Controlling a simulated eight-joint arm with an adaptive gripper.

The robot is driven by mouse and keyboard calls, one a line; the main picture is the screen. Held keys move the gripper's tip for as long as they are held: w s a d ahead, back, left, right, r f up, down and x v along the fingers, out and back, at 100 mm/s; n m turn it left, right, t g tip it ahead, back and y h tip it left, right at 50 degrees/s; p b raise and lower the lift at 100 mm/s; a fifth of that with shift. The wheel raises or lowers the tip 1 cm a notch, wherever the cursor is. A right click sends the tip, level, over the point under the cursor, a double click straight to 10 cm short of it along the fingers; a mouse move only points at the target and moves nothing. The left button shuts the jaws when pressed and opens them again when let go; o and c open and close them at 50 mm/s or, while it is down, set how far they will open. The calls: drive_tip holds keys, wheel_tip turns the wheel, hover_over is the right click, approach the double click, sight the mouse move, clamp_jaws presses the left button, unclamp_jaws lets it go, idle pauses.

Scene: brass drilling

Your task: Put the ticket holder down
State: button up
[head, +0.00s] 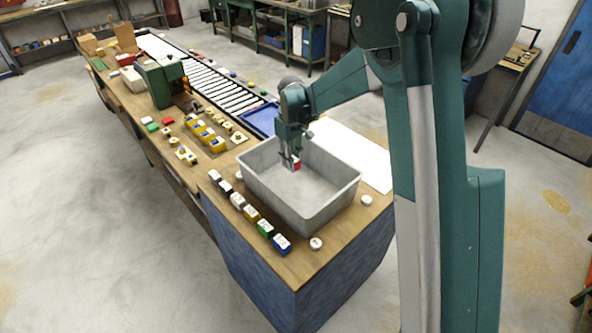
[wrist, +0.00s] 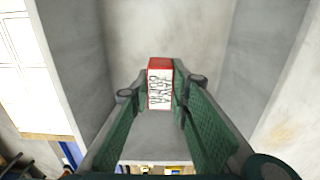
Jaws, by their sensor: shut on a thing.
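The ticket holder (wrist: 160,88) is a small block with a red top and a white face with dark handwriting-like marks. In the wrist view it sits between the two green fingers of my gripper (wrist: 160,98). In the head view the ticket holder (head: 296,164) shows as a small red and white spot at the fingertips. My gripper (head: 291,160) is shut on it and points down inside the grey bin (head: 345,196). I cannot tell whether the ticket holder touches the bin's floor.
The bin's walls surround my gripper. A row of coloured blocks (head: 250,214) stands along the bench edge left of the bin. Round white pieces (head: 316,243) lie near the bin. A blue tray (head: 262,118), rollers (head: 218,87) and a green machine (head: 162,84) stand behind.

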hover_over(293, 185)
drive_tip(key=shift+w+a+f, duration=0.1)
drive_tip(key=shift+w+f, duration=0.05)
drive_tip(key=shift+f, duration=2.9)
drive_tip(key=shift+f, duration=1.8)
drive_tip(key=shift+f, duration=0.2)
drive_tip(key=o, duration=0.9)
drive_tip(key=shift+r, duration=0.1)
wheel_tip(293, 185, up, 12)
drive_tip(key=shift+r, duration=0.1)
